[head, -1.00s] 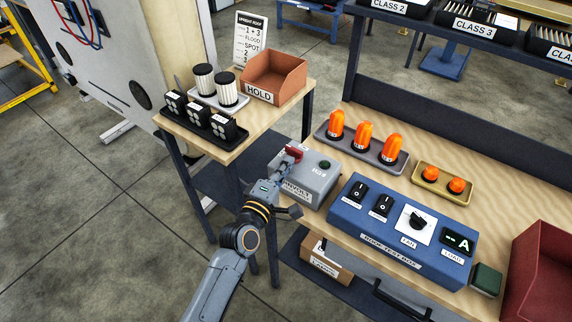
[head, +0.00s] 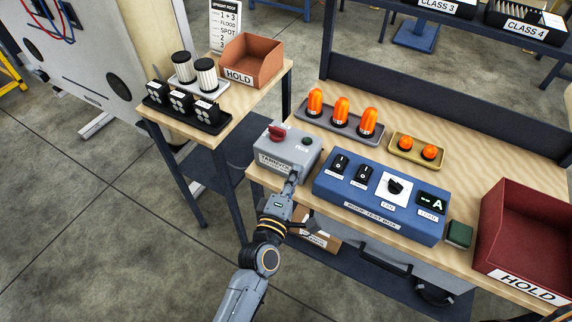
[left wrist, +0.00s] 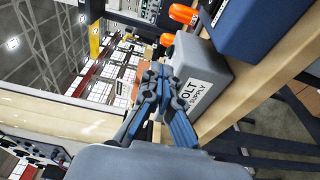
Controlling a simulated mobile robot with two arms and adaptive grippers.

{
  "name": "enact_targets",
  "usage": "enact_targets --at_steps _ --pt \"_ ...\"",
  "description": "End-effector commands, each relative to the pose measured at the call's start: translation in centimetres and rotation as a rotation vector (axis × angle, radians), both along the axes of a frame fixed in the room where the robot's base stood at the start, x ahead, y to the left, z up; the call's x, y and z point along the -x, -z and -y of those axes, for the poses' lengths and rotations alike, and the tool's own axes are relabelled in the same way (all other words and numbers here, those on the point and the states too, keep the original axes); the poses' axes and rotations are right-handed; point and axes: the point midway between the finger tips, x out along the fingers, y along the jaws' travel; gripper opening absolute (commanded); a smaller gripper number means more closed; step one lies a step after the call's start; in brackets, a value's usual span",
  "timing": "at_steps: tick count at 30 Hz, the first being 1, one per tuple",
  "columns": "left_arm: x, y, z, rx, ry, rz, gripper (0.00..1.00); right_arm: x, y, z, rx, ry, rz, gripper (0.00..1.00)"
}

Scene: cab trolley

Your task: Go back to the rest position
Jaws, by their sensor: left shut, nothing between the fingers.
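My left gripper (head: 292,183) is shut and empty, just in front of the labelled face of the grey supply box (head: 286,157). In the left wrist view its closed fingers (left wrist: 160,82) overlap the box's edge (left wrist: 190,65); I cannot tell whether they touch it. The box has a red knob (head: 277,132) and a small dark green button (head: 306,141) on top. The blue test box (head: 380,208) stands to the right, with two black rocker switches, a dial and a display reading A. My right gripper is not in view.
The bench holds a tray (head: 356,143) of orange beacons, a small yellow tray (head: 417,157), a green block (head: 459,234) and a red HOLD bin (head: 525,235). A side table at left carries lamps and another HOLD bin (head: 252,60). Floor at lower left is clear.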

Motion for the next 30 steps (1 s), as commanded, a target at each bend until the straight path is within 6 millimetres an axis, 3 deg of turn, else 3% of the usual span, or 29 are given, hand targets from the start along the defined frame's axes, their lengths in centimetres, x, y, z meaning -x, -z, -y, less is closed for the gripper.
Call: enact_targets --at_steps 4,16,19,23,26,30 --pt "0.1 0.0 0.1 0.0 0.0 0.0 0.0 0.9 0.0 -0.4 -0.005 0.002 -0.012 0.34" --pt "0.1 0.1 0.1 0.0 0.0 -0.001 0.0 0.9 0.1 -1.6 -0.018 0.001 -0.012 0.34" --pt "0.3 1.3 0.0 -0.03 0.003 -0.012 0.0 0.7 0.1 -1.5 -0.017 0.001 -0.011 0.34" --pt "1.2 6.6 -0.8 -0.164 0.018 -0.061 0.0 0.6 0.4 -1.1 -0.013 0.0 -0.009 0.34" --pt "2.7 12.8 -2.1 -0.328 0.048 -0.118 0.0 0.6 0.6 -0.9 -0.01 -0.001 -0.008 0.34" --pt "6.2 21.8 -4.9 -0.572 0.116 -0.207 0.0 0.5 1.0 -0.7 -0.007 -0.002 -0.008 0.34"
